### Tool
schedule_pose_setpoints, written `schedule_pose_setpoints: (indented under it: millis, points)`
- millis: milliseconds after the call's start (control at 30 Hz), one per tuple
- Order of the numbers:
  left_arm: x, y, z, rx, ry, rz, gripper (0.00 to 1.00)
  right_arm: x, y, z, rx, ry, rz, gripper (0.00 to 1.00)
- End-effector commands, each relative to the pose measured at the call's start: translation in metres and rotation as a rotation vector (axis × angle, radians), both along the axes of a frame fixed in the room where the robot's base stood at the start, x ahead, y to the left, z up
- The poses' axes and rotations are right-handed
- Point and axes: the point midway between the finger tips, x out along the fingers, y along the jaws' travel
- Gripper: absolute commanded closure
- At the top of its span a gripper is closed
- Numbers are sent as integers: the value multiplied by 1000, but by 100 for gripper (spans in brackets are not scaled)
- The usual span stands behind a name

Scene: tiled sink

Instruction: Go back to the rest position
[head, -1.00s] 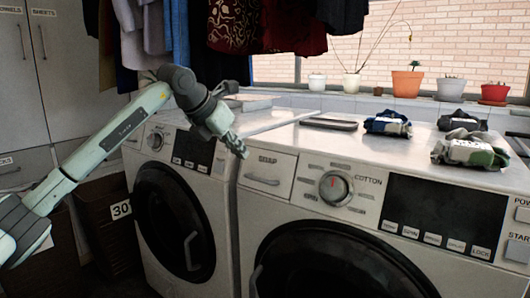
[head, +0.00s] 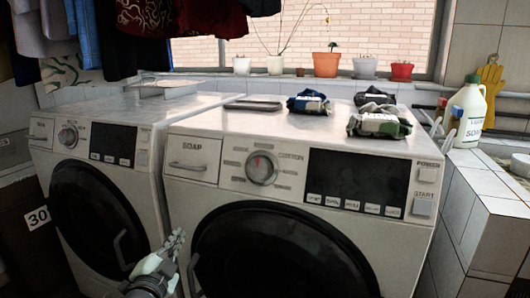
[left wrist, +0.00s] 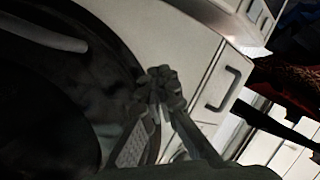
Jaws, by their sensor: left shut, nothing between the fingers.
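My left gripper (head: 177,240) is at the bottom of the head view, pointing up in front of the gap between the two washing machines. In the left wrist view the gripper (left wrist: 160,88) has its fingertips together with nothing between them. Behind it there are a dark round door and a white machine front with a drawer handle (left wrist: 222,90). Most of my left arm is out of the head view. My right gripper is in neither view.
The right washing machine (head: 395,212) and the left one (head: 150,190) stand close in front. Folded clothes (head: 380,122) and a dark flat tray (head: 253,105) lie on top. A soap bottle (head: 470,110) stands on the tiled ledge at right. Hanging clothes (head: 140,35) are at upper left.

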Motion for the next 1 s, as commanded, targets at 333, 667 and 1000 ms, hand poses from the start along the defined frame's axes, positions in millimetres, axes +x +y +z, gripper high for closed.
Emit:
schedule_pose_setpoints:
  millis: [333, 667, 1000]
  points:
    - [-149, 59, -219, -340, 640, 372, 100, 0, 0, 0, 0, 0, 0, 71]
    - [-318, 52, -325, -519, 1129, 584, 100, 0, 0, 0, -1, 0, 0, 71]
    - [-352, 47, -337, -549, 1224, 616, 100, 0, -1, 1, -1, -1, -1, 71]
